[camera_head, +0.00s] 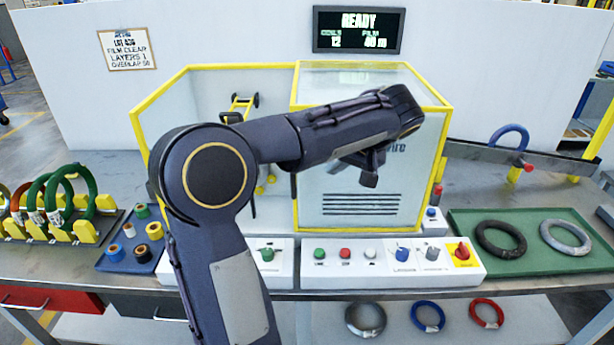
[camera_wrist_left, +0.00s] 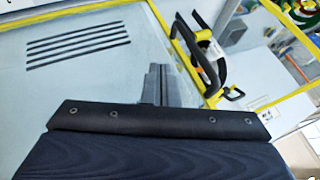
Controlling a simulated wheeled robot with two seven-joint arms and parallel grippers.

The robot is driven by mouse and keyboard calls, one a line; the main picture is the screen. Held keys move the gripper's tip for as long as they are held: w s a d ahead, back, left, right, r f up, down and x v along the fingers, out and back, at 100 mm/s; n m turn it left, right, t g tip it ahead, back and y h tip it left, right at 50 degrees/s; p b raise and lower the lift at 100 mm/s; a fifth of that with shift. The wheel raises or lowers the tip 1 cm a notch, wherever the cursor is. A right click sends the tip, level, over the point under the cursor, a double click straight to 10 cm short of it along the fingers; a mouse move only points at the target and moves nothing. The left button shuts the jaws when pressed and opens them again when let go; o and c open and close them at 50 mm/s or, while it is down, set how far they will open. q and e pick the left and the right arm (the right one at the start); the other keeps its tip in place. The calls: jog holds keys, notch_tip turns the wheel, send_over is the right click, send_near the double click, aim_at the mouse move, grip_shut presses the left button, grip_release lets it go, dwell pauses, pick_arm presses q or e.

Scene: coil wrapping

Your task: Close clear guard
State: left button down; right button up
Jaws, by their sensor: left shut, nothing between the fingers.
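The wrapping machine has a yellow-framed left bay (camera_head: 210,95) whose inside shows plainly. To its right is a yellow-edged, pale see-through panel (camera_head: 345,215) in front of a housing with dark vent slots. I cannot tell how far the clear guard extends. My left gripper (camera_head: 369,178) is in front of this right section, partly hidden by its own wrist. In the left wrist view its fingers (camera_wrist_left: 158,85) are together and empty, with the panel (camera_wrist_left: 110,75) behind them and a yellow edge (camera_wrist_left: 178,50) just right. Whether they touch it is unclear. My right gripper is not in view.
A control panel (camera_head: 390,263) with buttons lines the front. Green coils (camera_head: 75,195) stand at left, and a green tray (camera_head: 530,240) with two rings lies at right. A display (camera_head: 358,30) reads READY.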

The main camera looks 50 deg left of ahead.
pick_arm(q)
jog(key=s+a+f+p, duration=0.1)
jog(key=s+a+f, duration=0.1)
jog(key=a+f, duration=0.3)
jog(key=shift+s+a+p, duration=0.3)
jog(key=shift+a, duration=0.7)
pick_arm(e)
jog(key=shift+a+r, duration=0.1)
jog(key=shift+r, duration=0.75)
pick_arm(q)
jog(key=shift+s+a, duration=0.1)
jog(key=shift+s, duration=0.05)
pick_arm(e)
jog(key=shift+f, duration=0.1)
